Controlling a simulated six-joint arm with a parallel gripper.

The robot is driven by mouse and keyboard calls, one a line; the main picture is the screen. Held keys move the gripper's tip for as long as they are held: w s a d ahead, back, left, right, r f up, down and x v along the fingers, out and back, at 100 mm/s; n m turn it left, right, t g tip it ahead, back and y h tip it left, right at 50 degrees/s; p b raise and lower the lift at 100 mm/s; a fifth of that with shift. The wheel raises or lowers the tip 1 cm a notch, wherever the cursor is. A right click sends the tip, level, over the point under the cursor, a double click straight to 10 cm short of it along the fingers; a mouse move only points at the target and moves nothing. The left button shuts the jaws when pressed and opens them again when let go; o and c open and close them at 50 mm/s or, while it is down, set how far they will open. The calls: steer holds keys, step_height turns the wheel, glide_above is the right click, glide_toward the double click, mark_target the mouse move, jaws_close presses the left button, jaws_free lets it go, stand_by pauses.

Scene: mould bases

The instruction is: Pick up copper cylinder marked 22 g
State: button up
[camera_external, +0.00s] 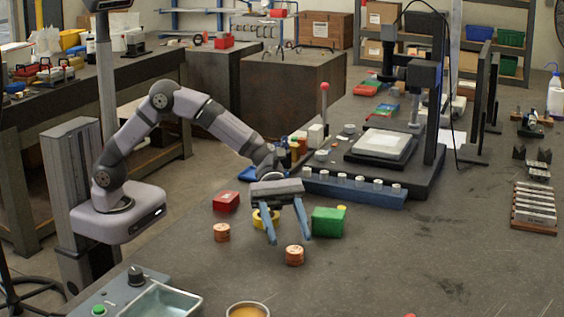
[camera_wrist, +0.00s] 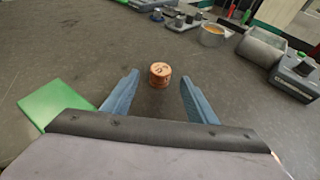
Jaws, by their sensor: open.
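One copper cylinder (camera_external: 295,255) stands on the dark bench just in front of my gripper (camera_external: 289,238). In the wrist view this cylinder (camera_wrist: 160,74) appears between the tips of the two blue fingers, with dark marks on its top that I cannot read. A second copper cylinder (camera_external: 221,232) stands to the left of my gripper in the external view. Its mark is too small to read, so I cannot tell which one is 22 g. My gripper is open and empty, with its fingers pointing down and apart.
A green block (camera_external: 328,221) lies close to the right of my fingers. A red block (camera_external: 226,201) and a yellow ring-shaped thing (camera_external: 262,219) lie behind. A bowl (camera_external: 248,310) and a pale tray (camera_external: 160,302) stand at the front.

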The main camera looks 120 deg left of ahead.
mark_target(294, 247)
steer(key=shift+p+x, duration=0.6)
steer(key=shift+x, duration=1.7)
steer(key=shift+s, duration=0.1)
steer(key=shift+c, duration=0.3)
jaws_close()
steer(key=shift+r, duration=0.1)
step_height(294, 247, up, 10)
steer(key=shift+f+b, duration=0.1)
steer(key=shift+b, duration=0.2)
